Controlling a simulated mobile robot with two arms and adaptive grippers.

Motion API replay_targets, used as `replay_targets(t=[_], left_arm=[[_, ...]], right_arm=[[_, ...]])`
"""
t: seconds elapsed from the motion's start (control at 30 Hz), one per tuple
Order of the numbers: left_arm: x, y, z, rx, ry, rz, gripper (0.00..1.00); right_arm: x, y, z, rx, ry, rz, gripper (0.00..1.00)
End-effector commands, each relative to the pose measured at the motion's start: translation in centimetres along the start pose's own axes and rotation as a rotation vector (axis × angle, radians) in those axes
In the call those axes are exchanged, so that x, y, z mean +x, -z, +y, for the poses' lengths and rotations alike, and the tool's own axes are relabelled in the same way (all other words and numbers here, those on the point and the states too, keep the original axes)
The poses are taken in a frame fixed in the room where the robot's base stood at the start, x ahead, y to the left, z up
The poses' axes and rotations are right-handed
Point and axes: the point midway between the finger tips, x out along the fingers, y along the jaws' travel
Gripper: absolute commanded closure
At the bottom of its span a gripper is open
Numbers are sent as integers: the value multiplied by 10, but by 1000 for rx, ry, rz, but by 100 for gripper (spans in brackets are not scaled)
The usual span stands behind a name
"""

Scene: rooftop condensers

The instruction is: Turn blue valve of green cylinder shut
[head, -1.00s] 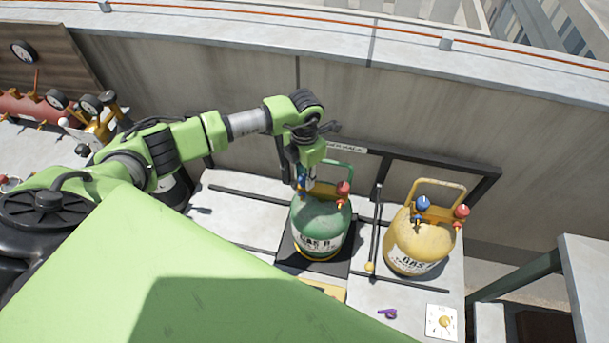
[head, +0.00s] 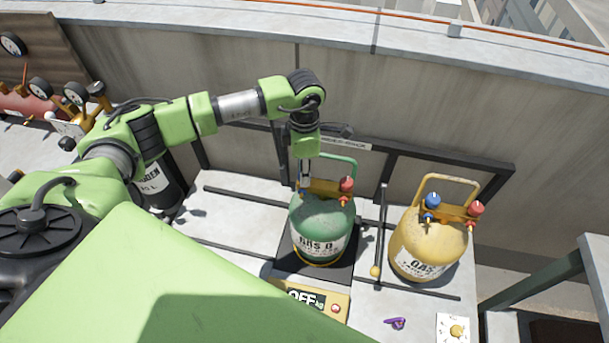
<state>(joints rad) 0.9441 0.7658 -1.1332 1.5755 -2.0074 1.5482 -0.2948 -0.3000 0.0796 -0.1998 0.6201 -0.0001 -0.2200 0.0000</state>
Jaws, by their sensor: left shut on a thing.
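The green cylinder (head: 318,228) stands upright on a dark scale plate (head: 290,262) in the head view, with a green handle and a red valve (head: 347,187) at its top right. My left gripper (head: 305,187) points down from above at the top left of this cylinder. It is shut on the blue valve, which is mostly hidden by the fingers. My right gripper is not in view.
A yellow cylinder (head: 425,243) with its own blue valve (head: 432,201) and red valve (head: 475,209) stands to the right. A purple item (head: 395,323) lies in front. A dark rack frame (head: 450,168) runs behind.

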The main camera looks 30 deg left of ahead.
Motion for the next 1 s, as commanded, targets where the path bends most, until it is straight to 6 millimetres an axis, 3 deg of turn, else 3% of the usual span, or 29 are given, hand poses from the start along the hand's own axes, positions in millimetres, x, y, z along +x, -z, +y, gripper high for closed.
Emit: replay_targets(t=[0.63, 0.67, 0.7, 0.73, 1.0], left_arm=[[-1, 0, 0, 64, -1, -1, 98], [-1, 0, 0, 64, -1, -1, 74], [-1, 0, 0, 64, -1, -1, 63], [-1, 0, 0, 64, -1, -1, 59], [0, 0, 0, 62, 0, 0, 59]], right_arm=[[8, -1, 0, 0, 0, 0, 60], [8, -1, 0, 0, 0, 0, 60], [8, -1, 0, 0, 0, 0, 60], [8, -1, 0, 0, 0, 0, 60], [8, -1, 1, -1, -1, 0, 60]])
